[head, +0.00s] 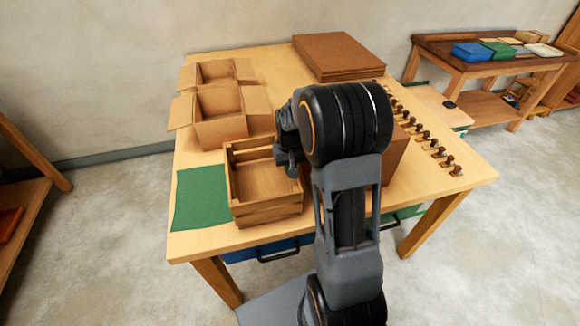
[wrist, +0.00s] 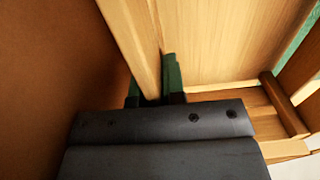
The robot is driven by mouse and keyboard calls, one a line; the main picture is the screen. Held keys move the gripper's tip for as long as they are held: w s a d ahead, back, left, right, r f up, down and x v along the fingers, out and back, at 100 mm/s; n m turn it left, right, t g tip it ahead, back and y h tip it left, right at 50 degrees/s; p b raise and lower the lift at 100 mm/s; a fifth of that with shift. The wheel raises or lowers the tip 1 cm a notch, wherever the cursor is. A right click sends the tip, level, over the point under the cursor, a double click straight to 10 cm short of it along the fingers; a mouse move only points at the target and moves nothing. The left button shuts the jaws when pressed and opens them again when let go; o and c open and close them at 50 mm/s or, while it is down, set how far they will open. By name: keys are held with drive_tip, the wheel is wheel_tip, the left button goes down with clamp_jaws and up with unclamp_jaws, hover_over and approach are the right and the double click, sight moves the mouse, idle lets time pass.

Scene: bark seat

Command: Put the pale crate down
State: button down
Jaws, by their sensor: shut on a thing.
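The pale wooden slatted crate (head: 268,214) is at the front left of the table, upright and looking empty. My gripper (head: 291,165) is at its right wall, partly hidden behind my arm. In the wrist view the green fingertips (wrist: 157,78) are on either side of the crate's wall (wrist: 132,35), shut on it. The crate's left side borders or slightly overlaps the green mat (head: 193,203) in the head view. I cannot tell whether the crate's bottom touches the table.
A brown block (head: 397,158) stands close to the crate's right, partly behind my arm. Open cardboard boxes (head: 221,132) stand behind the crate. A brown stack (head: 338,58) is at the back, and several pegs (head: 436,150) line the right. The green mat is bare.

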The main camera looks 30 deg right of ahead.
idle(0.3)
drive_tip(key=shift+f, duration=0.15)
drive_tip(key=c, duration=1.2)
unclamp_jaws()
wheel_tip(320, 180, up, 11)
drive_tip(key=shift+r, duration=0.2)
drive_tip(key=shift+s+a+r, duration=0.1)
drive_tip(key=shift+r, duration=0.25)
drive_tip(key=s+a+n+t, duration=0.1)
drive_tip(key=s+a, duration=0.3)
drive_tip(key=s, duration=0.4)
drive_tip(key=s+a+r+n+t, duration=0.1)
drive_tip(key=s+a+t, duration=0.2)
drive_tip(key=s+a, duration=0.2)
drive_tip(key=shift+s+a, duration=0.15)
drive_tip(key=shift+s, duration=1.3)
